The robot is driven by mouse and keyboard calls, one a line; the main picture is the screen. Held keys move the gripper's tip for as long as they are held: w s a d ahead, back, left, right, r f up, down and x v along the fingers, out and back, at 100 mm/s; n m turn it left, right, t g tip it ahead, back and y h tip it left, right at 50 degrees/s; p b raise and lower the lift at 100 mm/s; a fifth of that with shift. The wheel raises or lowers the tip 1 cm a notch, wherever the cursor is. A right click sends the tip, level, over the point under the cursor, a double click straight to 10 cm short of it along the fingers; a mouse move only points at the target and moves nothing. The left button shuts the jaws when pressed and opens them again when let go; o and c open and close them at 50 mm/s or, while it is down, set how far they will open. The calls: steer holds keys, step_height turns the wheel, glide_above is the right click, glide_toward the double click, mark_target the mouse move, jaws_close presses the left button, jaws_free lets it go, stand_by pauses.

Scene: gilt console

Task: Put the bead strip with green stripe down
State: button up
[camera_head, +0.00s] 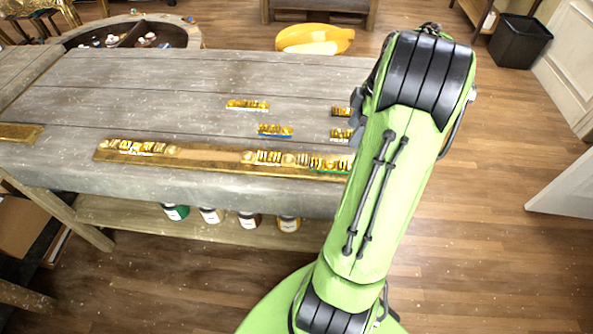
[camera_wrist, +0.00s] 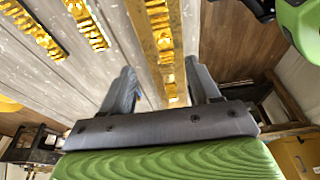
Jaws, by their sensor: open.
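The bead strip with green stripe (camera_head: 330,165) lies on the right part of the long gilt board (camera_head: 205,158) in the head view. Its right end is close to my arm, which hides what lies beyond. My gripper (camera_wrist: 160,70) is open in the wrist view, its two fingers apart on either side of the gilt board, which runs between them. Gold beads show on the board between and beyond the fingers. The green stripe cannot be made out in the wrist view. In the head view my arm mostly hides the gripper.
Other bead strips lie behind the board: one at the back (camera_head: 248,104), one with a blue stripe (camera_head: 275,130), and two partly hidden beside my arm (camera_head: 341,134). A gilt piece (camera_head: 20,132) lies far left. Jars (camera_head: 248,220) stand on the shelf below. The table's left middle is clear.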

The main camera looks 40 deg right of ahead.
steer(key=w+a+r+m+h, duration=0.1)
steer(key=a+r, duration=0.2)
steer(key=a, duration=0.4)
steer(key=w+a+r+m+t, duration=0.1)
steer(key=a+r, duration=0.2)
steer(key=a, duration=0.5)
steer(key=w+a+r+m+h, duration=0.1)
steer(key=w+a+r+m, duration=0.15)
steer(key=a, duration=0.45)
steer(key=s+a+m+t, duration=0.2)
steer(key=s+a+m, duration=0.1)
steer(key=s+a, duration=0.7)
steer(key=shift+s+a, duration=0.2)
steer(key=shift+s, duration=0.35)
